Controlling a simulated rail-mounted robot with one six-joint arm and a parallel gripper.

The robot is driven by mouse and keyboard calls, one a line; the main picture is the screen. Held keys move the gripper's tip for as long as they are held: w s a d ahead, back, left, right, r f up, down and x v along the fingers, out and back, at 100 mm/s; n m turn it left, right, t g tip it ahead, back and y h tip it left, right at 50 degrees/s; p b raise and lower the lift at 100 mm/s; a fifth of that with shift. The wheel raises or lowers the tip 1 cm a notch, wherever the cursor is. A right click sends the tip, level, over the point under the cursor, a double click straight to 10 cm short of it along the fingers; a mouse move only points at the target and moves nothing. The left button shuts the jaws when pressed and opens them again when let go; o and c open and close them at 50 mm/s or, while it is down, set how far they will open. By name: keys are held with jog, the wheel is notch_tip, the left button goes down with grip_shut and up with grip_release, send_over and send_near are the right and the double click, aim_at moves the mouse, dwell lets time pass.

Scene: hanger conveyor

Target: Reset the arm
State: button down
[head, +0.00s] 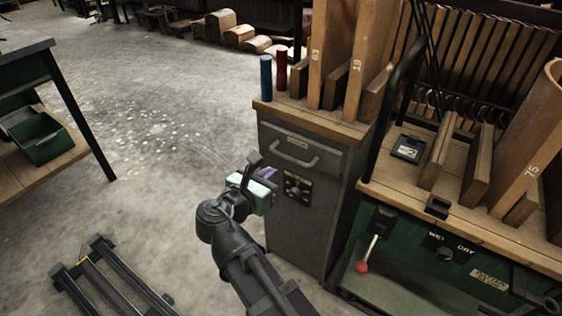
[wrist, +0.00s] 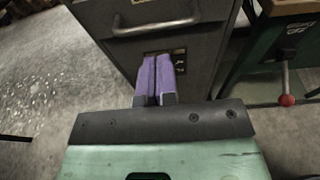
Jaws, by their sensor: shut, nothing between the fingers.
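My gripper (head: 268,174) has purple finger pads and is out in front of the grey cabinet (head: 288,225), over the concrete floor. In the wrist view, my gripper (wrist: 156,76) shows its two purple fingers side by side and shut, with nothing between them. The cabinet's dark front panel and its handle (wrist: 158,27) lie beyond the fingertips. I cannot tell the exact gap between the fingertips and the cabinet. My arm reaches up from the bottom of the head view.
A red cylinder (head: 281,70) and a blue cylinder (head: 266,78) stand on the cabinet top beside upright wooden boards. A green workbench with a red-knobbed lever (head: 362,266) is at right. A table with a green bin (head: 42,138) is at left.

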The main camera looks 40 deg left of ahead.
jog(key=v, duration=0.6)
jog(key=shift+s+p, duration=0.3)
jog(key=shift+p, duration=0.1)
jog(key=shift+d, duration=0.1)
